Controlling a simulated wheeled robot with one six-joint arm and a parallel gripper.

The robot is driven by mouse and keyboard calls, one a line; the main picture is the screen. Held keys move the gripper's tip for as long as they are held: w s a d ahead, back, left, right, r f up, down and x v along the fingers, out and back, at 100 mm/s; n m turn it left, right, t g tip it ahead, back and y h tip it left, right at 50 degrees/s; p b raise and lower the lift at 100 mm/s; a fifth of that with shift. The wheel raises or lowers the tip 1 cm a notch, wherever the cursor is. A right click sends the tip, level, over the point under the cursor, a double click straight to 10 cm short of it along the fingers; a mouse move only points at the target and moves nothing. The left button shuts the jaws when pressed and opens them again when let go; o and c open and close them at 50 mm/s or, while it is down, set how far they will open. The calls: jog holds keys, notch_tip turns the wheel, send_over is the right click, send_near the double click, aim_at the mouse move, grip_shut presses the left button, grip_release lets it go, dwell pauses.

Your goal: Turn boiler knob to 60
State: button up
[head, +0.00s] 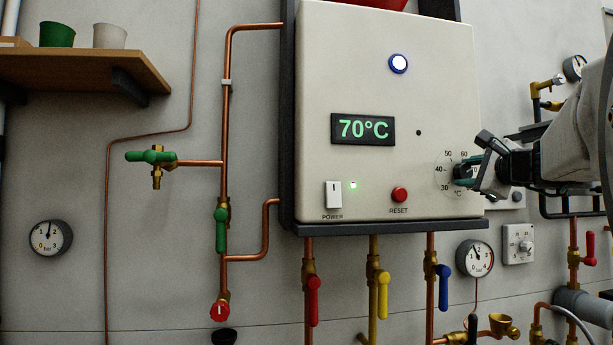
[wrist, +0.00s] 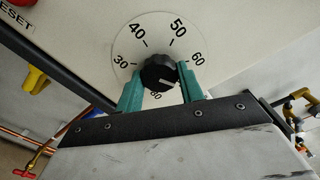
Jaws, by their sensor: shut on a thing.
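The white boiler (head: 390,270) hangs on the wall, and its display (head: 362,129) reads 70°C. The round black boiler knob (wrist: 156,70) sits in the middle of a dial (wrist: 130,47) with 30, 40, 50 and 60 printed around it; another number below is partly covered. A pale pointer mark on the knob points to the lower right, past the 60. My gripper (wrist: 160,79) is shut on the knob, with one green finger on each side of it. In the head view my gripper (head: 470,172) hides most of the knob and the right side of the dial.
The power switch (head: 334,195), a green light (head: 353,185) and a red reset button (head: 399,194) are left of the dial. Red (head: 313,300), yellow (head: 383,295) and blue (head: 443,288) valve handles hang below the boiler. A gauge (head: 474,258) and a thermostat (head: 518,244) are below my arm.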

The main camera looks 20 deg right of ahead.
jog(key=n, duration=0.6)
jog(key=shift+n, duration=0.3)
dwell(0.5)
jog(key=o, duration=1)
jog(key=v, duration=0.7)
jog(key=shift+s, duration=0.4)
jog(key=shift+a, duration=0.1)
